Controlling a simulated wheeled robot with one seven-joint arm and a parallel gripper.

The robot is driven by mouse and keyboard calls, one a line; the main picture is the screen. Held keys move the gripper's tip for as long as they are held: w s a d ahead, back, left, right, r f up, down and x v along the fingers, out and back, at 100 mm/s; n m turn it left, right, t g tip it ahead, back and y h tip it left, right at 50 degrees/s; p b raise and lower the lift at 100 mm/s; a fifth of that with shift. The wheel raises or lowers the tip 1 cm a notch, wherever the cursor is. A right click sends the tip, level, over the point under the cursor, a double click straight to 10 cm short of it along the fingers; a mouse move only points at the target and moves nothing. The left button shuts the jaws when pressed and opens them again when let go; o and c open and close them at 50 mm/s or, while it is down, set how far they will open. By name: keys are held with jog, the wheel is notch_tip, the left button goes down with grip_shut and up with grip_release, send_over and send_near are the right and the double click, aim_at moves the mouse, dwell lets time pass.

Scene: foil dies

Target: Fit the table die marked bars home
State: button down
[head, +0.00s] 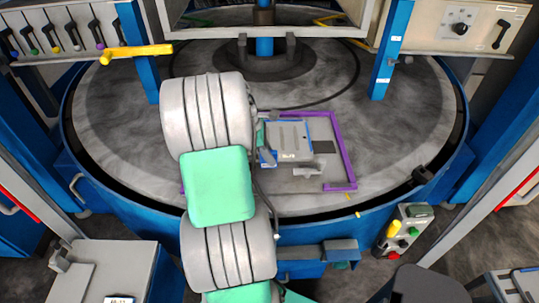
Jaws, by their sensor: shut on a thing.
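A grey die plate with a blue edge (292,139) is over the round grey table, inside a purple corner frame (344,160). A small pale label shows on its near edge; its mark is too small to read. My gripper (268,156) is at the plate's left side, partly hidden by my own arm. It is shut on the die's left edge, though the contact is hard to see. A grey handle-like piece (308,170) shows just in front of the plate. I cannot tell whether the die rests on the table or is a little above it.
A blue rim (330,228) surrounds the round table (410,110). Blue posts (392,50) stand at both sides. A yellow lever (135,53) and a tool rack (65,30) are at the upper left. A button box (403,231) stands at the right front. The table's right side is clear.

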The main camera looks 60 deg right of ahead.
aim_at(272, 168)
jog(key=shift+f, duration=1.45)
jog(key=c, duration=1.3)
grip_release()
jog(key=shift+a+f+b, duration=0.1)
jog(key=shift+f+b, duration=0.05)
jog(key=shift+b, duration=0.15)
jog(key=v, duration=0.8)
